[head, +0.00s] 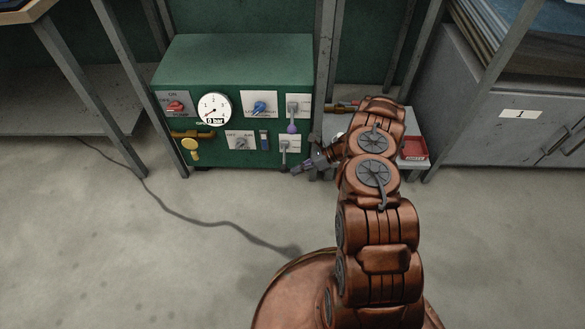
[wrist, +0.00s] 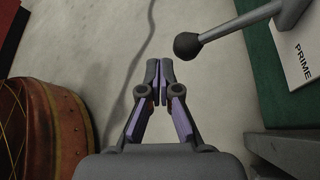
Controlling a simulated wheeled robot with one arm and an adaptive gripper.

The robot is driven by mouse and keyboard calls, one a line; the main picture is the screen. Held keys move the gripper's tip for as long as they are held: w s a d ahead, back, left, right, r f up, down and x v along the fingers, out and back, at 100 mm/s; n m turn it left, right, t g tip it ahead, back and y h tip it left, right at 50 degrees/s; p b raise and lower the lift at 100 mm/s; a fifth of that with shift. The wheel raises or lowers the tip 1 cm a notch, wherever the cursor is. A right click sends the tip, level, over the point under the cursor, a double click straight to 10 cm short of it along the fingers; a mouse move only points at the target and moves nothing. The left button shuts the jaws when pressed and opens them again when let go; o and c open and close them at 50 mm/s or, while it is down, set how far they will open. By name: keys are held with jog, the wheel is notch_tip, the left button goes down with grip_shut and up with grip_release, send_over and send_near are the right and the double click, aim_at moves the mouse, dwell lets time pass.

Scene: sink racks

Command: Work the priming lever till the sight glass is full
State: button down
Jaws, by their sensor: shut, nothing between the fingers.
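The green pump unit (head: 235,60) stands on the floor against the back wall. Its priming lever (head: 284,152) is at the panel's lower right. In the wrist view, the lever (wrist: 240,22) is a grey arm ending in a dark ball, beside a plate marked PRIME (wrist: 301,58).
The dial (head: 214,108) reads 0 bar. Floor in front is clear except a cable.

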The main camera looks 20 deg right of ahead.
jog(key=w+p+v, duration=0.1)
jog(key=v, duration=0.6)
jog(key=shift+s+d, duration=0.3)
jog(key=shift+d, duration=0.2)
